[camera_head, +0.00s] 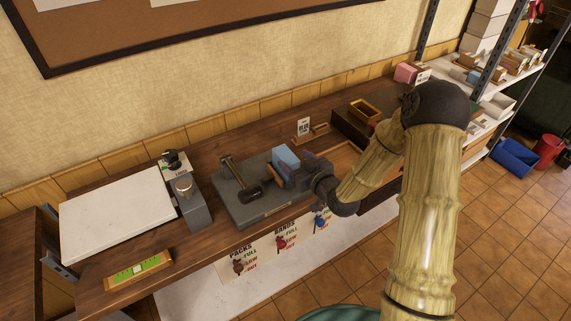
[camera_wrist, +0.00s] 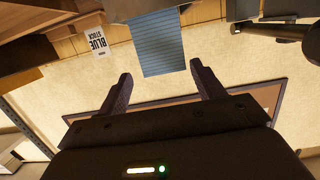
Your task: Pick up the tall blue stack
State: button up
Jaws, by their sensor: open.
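The tall blue stack (camera_head: 286,158) stands on the right part of a grey slab on the bench, partly hidden by my gripper. In the wrist view, which is upside down, the blue stack (camera_wrist: 160,45) shows ribbed, sheet-like layers. My gripper (camera_head: 298,173) is open and close beside the stack. In the wrist view the two fingers (camera_wrist: 160,70) are spread, with the near end of the stack in the gap between their tips. I cannot tell how deep the stack reaches between them, and I see no finger touching it.
A "BLUE STOCK" card (camera_wrist: 97,40) stands behind. A press-like device (camera_head: 188,200) and white board (camera_head: 115,218) are left.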

aim_at(287, 157)
jog(key=p+x, duration=0.1)
jog(key=x, duration=0.4)
jog(key=shift+s+a+f+p, duration=0.15)
jog(key=shift+s+a+p, duration=0.15)
jog(key=shift+p, duration=0.1)
jog(key=c, duration=1.3)
notch_tip(287, 157, up, 10)
jog(key=shift+r+b, duration=0.1)
jog(key=shift+b, duration=0.7)
